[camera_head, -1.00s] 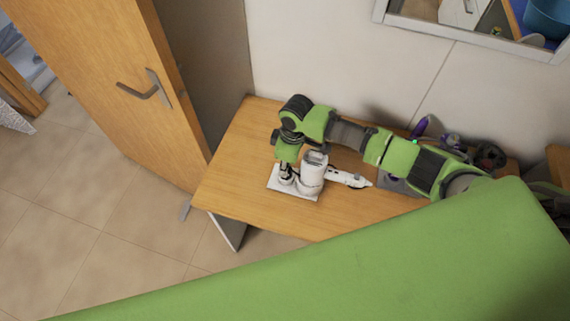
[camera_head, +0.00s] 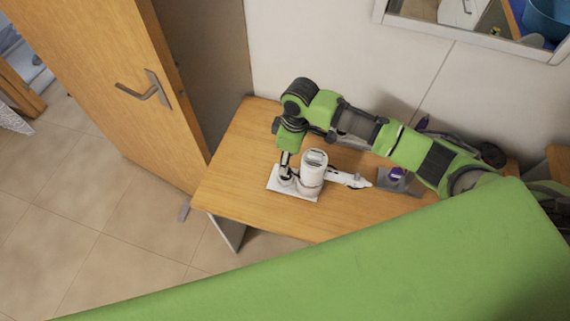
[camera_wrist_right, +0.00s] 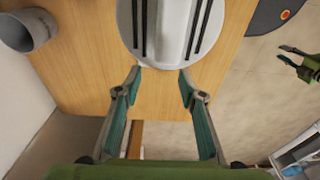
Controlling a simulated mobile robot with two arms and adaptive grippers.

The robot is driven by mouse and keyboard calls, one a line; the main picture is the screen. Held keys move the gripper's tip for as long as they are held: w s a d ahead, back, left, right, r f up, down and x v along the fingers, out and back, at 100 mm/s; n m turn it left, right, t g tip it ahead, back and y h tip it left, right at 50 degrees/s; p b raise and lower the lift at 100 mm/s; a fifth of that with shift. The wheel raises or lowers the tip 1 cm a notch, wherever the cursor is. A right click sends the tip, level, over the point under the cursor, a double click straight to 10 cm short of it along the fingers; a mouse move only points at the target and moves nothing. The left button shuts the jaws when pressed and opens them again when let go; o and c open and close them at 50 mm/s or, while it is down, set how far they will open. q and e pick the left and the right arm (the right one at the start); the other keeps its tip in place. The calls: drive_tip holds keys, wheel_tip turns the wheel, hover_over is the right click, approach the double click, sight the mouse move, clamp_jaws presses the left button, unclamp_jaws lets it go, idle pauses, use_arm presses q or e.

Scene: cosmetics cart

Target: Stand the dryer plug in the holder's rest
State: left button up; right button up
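In the head view, a white holder with a flat base plate (camera_head: 295,195) stands on the wooden table. A white cylinder (camera_head: 313,172) rises from it, and a pale handle-like part (camera_head: 348,180) points right. My right gripper (camera_head: 285,165) points down over the plate's left part, left of the cylinder. In the right wrist view its fingers (camera_wrist_right: 159,75) are apart with nothing visible between them. Just beyond the tips is a white rounded piece (camera_wrist_right: 170,50) with dark bars. I cannot tell the plug apart. My left gripper (camera_wrist_right: 290,58) hangs over the floor, fingers apart.
A purple item (camera_head: 397,174) stands on a grey base right of the holder, partly under my arm. A grey cup-like piece (camera_wrist_right: 30,32) shows in the wrist view. The wall is behind the table, and a wooden door (camera_head: 105,75) is left. The table's left end is clear.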

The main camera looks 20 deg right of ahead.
sight(289, 170)
wheel_tip(289, 170, up, 6)
drive_tip(key=shift+s+d+r, duration=0.15)
drive_tip(key=shift+s+d, duration=0.1)
idle(0.8)
